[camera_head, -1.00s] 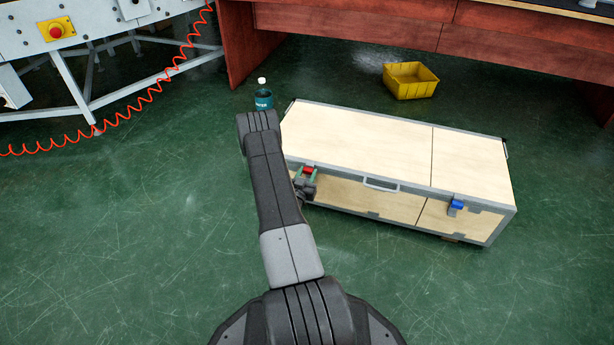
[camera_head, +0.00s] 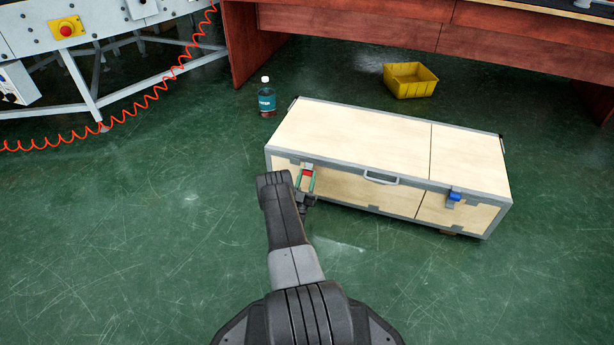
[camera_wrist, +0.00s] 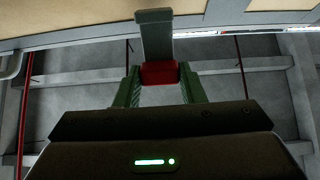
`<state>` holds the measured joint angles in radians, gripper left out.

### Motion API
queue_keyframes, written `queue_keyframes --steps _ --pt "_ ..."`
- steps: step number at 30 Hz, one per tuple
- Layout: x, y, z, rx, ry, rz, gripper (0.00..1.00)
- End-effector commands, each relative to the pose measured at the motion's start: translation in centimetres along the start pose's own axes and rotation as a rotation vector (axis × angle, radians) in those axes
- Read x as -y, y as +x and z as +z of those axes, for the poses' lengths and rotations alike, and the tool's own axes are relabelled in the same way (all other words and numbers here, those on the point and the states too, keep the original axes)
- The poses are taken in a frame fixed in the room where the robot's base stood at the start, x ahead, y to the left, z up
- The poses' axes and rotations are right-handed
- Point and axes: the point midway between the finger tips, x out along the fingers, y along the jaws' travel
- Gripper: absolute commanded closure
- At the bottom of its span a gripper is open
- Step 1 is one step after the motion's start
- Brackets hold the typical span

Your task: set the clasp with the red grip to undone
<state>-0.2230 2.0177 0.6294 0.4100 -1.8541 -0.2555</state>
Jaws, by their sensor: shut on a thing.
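The clasp with the red grip (camera_head: 307,172) is on the front face of a pale wooden case (camera_head: 355,137), near its left end. In the wrist view the red grip (camera_wrist: 160,73) sits between the two green fingers, at the end of a grey clasp lever (camera_wrist: 155,36) that reaches from the case edge. My gripper (camera_head: 307,180) is shut on the red grip. How far the lever stands off the case face is hard to tell.
A blue-grip clasp (camera_head: 455,196) is on the case front at right, and a handle (camera_head: 381,178) lies between. A bottle (camera_head: 267,97) stands behind the case's left end. A yellow bin (camera_head: 410,80) lies behind. The floor in front is clear.

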Motion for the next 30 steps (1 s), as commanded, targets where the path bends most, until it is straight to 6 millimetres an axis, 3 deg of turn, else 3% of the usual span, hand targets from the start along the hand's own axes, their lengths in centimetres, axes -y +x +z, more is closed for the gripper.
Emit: queue_keyframes --steps 20,21,24,30 --pt "-0.04 -0.30 0.05 -0.069 -0.001 0.001 1.00" --pt "-0.04 -0.30 0.05 -0.069 -0.001 0.001 0.60" --pt "-0.03 -0.29 0.06 -0.068 -0.001 0.001 0.42" --pt "-0.02 -0.28 0.09 -0.067 0.000 0.000 0.42"
